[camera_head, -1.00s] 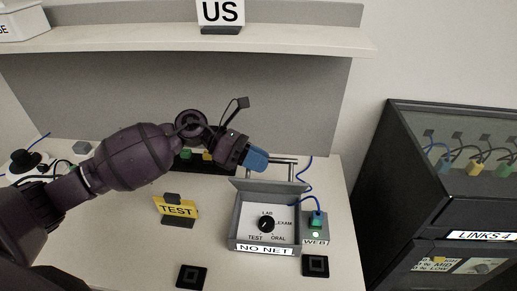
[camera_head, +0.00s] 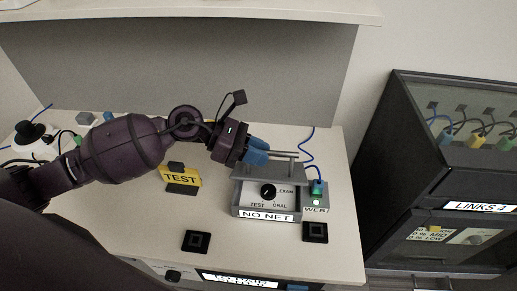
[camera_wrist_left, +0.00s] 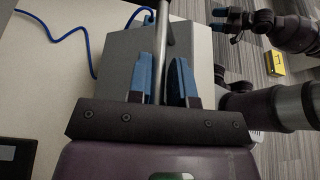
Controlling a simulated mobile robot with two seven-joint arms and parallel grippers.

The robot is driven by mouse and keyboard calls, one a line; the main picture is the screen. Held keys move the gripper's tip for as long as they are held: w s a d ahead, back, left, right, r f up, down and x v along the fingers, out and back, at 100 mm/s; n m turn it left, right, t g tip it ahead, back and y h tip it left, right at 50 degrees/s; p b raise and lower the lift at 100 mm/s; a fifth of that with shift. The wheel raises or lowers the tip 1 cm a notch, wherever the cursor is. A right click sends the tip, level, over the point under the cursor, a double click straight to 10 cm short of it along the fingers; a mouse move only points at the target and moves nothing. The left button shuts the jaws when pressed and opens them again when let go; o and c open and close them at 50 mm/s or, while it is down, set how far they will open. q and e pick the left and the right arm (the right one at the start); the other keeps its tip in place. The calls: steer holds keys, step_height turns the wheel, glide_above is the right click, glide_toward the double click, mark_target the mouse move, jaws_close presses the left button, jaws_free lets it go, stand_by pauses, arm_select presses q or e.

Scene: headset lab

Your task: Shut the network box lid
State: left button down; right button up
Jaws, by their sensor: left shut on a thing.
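The network box (camera_head: 262,210) is a grey box with a "NO NET" label, on the desk. Its grey lid (camera_head: 262,172) is hinged at the back and tilted forward over the panel. It hides the top of the panel, while the dial (camera_head: 268,191) still shows. My left gripper (camera_head: 268,152) is shut on the lid's metal bar handle (camera_head: 288,154). In the left wrist view, the blue fingers (camera_wrist_left: 168,78) flank the bar (camera_wrist_left: 164,28), with the grey lid (camera_wrist_left: 118,65) behind.
A "WEB" unit (camera_head: 316,200) with a blue cable (camera_head: 309,150) stands at the box's right. A yellow "TEST" sign (camera_head: 180,177) stands left of it. Dark square pads (camera_head: 196,241) lie in front. A dark cabinet (camera_head: 440,170) stands at the right.

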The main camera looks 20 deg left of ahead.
arm_select(q)
steer(key=shift+w+a+f, duration=0.1)
steer(key=shift+f, duration=0.15)
steer(key=c, duration=1.1)
jaws_free()
steer(key=shift+w, duration=0.1)
steer(key=shift+r, duration=0.1)
steer(key=v, duration=1.1)
